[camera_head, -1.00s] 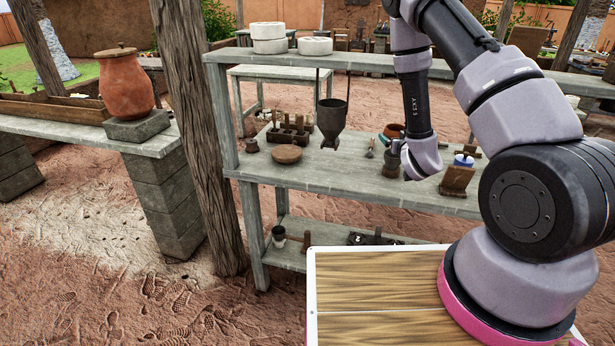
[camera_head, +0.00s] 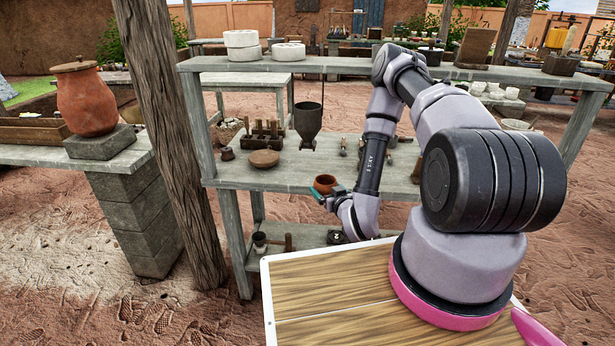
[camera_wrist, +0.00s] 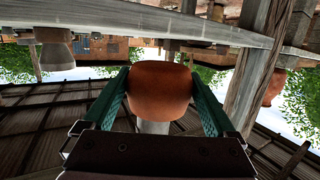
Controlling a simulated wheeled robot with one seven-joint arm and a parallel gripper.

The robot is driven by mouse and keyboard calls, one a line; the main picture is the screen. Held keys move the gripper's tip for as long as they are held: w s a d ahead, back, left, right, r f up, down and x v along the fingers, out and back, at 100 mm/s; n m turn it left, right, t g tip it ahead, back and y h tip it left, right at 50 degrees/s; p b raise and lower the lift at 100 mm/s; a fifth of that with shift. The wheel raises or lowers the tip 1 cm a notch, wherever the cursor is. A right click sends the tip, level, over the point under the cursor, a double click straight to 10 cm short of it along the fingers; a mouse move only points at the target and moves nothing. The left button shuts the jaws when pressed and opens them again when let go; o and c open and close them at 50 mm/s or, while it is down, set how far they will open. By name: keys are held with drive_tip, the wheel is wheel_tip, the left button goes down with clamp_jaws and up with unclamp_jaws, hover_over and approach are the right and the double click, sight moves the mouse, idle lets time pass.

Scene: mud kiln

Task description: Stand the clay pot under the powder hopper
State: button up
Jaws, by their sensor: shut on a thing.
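The clay pot (camera_head: 325,184) is a small reddish-brown vessel with a dark open mouth. My gripper (camera_head: 321,194) is shut on it, with a teal finger along its side in the head view. In the wrist view the pot (camera_wrist: 160,92) sits between both teal fingers. The powder hopper (camera_head: 308,121) is a dark grey funnel hanging on thin rods above the middle shelf. The pot is in front of the hopper, lower and slightly right in the picture, near the shelf's front edge. The shelf surface below the hopper's spout looks bare.
A shallow brown bowl (camera_head: 264,158) and a wooden tool rack (camera_head: 262,132) stand left of the hopper on the middle shelf (camera_head: 229,177). A thick wooden post (camera_head: 170,140) stands left of the shelves.

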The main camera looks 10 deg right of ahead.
hover_over(308, 177)
drive_tip(key=shift+w, duration=0.1)
wheel_tip(308, 177, down, 3)
drive_tip(key=shift+d+f, duration=0.1)
drive_tip(key=shift+f, duration=0.1)
drive_tip(key=o, duration=1.3)
drive_tip(key=shift+f, duration=0.15)
drive_tip(key=shift+o, duration=0.2)
